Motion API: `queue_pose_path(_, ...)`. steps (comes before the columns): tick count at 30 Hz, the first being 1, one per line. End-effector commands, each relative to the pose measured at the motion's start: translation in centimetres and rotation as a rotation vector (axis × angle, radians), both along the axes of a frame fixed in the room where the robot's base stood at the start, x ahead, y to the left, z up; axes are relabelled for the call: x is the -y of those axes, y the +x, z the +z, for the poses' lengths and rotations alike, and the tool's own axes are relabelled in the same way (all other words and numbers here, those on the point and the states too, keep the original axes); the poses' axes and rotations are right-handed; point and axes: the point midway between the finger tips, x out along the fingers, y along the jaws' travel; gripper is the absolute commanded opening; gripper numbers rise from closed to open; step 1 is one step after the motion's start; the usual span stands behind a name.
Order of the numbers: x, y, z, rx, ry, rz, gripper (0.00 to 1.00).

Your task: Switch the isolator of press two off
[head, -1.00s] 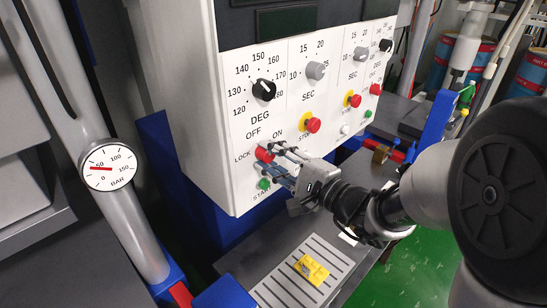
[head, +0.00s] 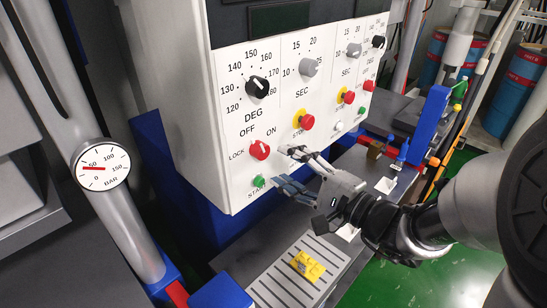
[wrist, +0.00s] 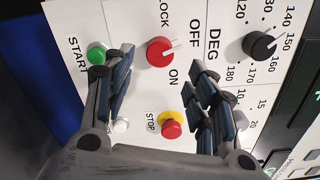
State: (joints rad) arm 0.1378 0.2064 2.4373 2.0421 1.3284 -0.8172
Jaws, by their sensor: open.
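The red isolator knob (head: 259,149) is on the left part of the white press panel, with LOCK, OFF and ON printed around it. In the head view the pointer is too small to read exactly. I see no press number to name this press. My gripper (head: 287,168) is open and empty, to the lower right of the knob and apart from it. Its fingers stand either side of the knob in the wrist view.
A green START button (head: 258,181) is below the knob, and a red stop button (head: 306,122) on yellow is to its right. A black DEG dial (head: 263,87) is above. A slotted plate (head: 285,292) with a yellow item (head: 308,266) lies below. A pressure gauge (head: 103,167) is at left.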

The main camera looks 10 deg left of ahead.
Motion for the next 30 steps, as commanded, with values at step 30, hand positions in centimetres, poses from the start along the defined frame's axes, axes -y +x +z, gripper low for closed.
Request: queue_pose_path(30, 2.5, -5.2, 0.2, -0.009, -0.045, 0.082, 0.52)
